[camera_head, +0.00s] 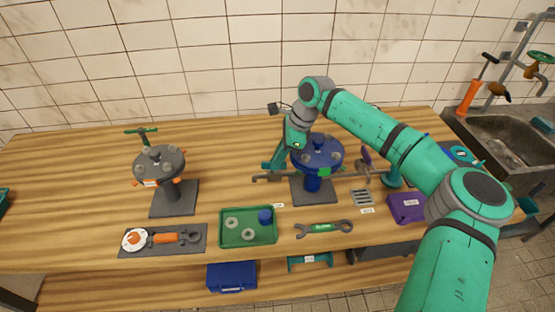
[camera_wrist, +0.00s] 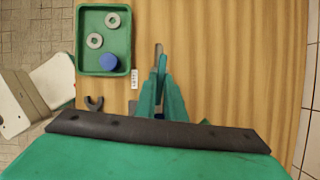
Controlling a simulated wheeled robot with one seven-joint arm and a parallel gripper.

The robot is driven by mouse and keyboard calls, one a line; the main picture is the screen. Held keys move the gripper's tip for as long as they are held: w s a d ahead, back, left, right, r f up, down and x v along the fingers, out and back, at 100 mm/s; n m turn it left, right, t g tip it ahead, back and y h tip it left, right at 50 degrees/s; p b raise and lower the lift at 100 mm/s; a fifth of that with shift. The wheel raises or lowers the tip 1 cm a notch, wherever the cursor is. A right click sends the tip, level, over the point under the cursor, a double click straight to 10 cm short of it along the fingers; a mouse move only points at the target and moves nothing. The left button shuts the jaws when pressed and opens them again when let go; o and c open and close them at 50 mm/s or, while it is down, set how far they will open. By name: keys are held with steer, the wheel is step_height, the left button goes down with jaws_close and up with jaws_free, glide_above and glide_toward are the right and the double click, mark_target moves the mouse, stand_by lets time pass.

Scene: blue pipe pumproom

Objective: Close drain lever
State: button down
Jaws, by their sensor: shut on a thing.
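The blue pump unit (camera_head: 314,155) stands on a dark square plate on the bench in the head view. A grey lever (camera_head: 262,178) sticks out low on its left side. My gripper (camera_head: 268,168) reaches down at the left of the blue unit, with its fingers at this lever. In the wrist view, my gripper (camera_wrist: 161,68) is shut on a narrow grey-brown bar (camera_wrist: 158,48), which looks like the lever's handle; its end shows just past the fingertips. The rest of the lever is hidden in the wrist view by my fingers and wrist.
A green tray (camera_head: 248,241) with grey rings and a blue cap lies in front; it also shows in the wrist view (camera_wrist: 80,62). A green-marked wrench (camera_head: 324,228), purple box (camera_head: 405,207) and drain grate (camera_head: 362,197) lie nearby. A grey pump (camera_head: 160,162) stands left.

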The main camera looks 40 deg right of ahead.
steer(key=m, duration=0.1)
steer(key=m+t, duration=0.1)
steer(key=m, duration=0.1)
steer(key=shift+w+a+h, duration=0.1)
steer(key=shift+a+h, duration=0.25)
steer(key=shift+h, duration=0.05)
steer(key=m+h, duration=0.1)
steer(key=m, duration=0.2)
steer(key=m+h, duration=0.1)
steer(key=m, duration=0.1)
steer(key=shift+a+r+m+t, duration=0.1)
steer(key=shift+m+t, duration=0.3)
steer(key=m+h, duration=0.1)
steer(key=m, duration=0.2)
steer(key=shift+a+m, duration=0.15)
steer(key=shift+m, duration=0.15)
steer(key=m+h, duration=0.1)
steer(key=m, duration=0.3)
steer(key=shift+g+h, duration=0.3)
steer(key=shift+h, duration=0.1)
steer(key=shift+m, duration=0.3)
steer(key=c, duration=1.8)
jaws_free()
steer(key=shift+c, duration=0.2)
steer(key=v, duration=1)
steer(key=shift+a+r, duration=0.2)
steer(key=shift+r, duration=0.15)
